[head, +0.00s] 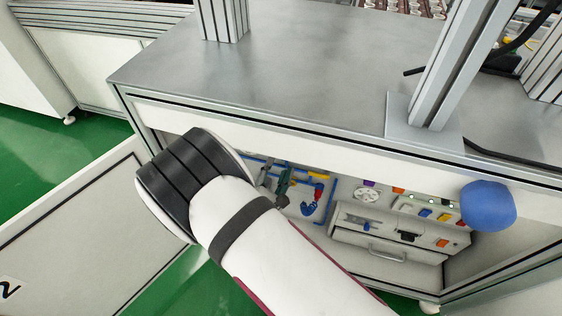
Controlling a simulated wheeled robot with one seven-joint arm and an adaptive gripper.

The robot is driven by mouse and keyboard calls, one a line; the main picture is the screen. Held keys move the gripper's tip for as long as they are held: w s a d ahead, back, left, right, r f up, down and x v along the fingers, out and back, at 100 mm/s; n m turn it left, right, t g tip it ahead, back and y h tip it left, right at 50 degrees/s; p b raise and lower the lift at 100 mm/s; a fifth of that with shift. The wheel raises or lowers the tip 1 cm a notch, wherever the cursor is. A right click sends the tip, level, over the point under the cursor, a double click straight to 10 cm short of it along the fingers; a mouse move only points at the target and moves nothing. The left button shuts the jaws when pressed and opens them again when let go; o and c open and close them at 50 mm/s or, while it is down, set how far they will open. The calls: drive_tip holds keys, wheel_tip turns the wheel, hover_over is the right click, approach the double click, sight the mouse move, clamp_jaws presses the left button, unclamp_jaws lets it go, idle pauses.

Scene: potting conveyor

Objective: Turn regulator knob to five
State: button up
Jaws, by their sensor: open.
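My white arm with its black joint crosses the lower middle of the head view, in front of the open cabinet under the table. I cannot make out my gripper; the far part of the arm is hidden behind the nearer link. Inside the cabinet, a panel with blue tubing (321,214) shows just right of the arm. It carries small red, blue and yellow parts. A dark upright part (284,182) sits at its left, too small to identify. I cannot tell which part is the regulator knob, and no scale number is readable. The arm hides the panel's left and lower area.
A grey tabletop (290,80) with metal posts (455,65) lies above the cabinet. A white door panel (75,235) stands open at left. A blue ball-like thing (488,206) shows at the right front edge. A grey unit with colored parts (385,262) is inside the cabinet.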

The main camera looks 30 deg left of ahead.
drive_tip(key=v, duration=0.8)
drive_tip(key=shift+s, duration=0.2)
drive_tip(key=shift+d, duration=0.1)
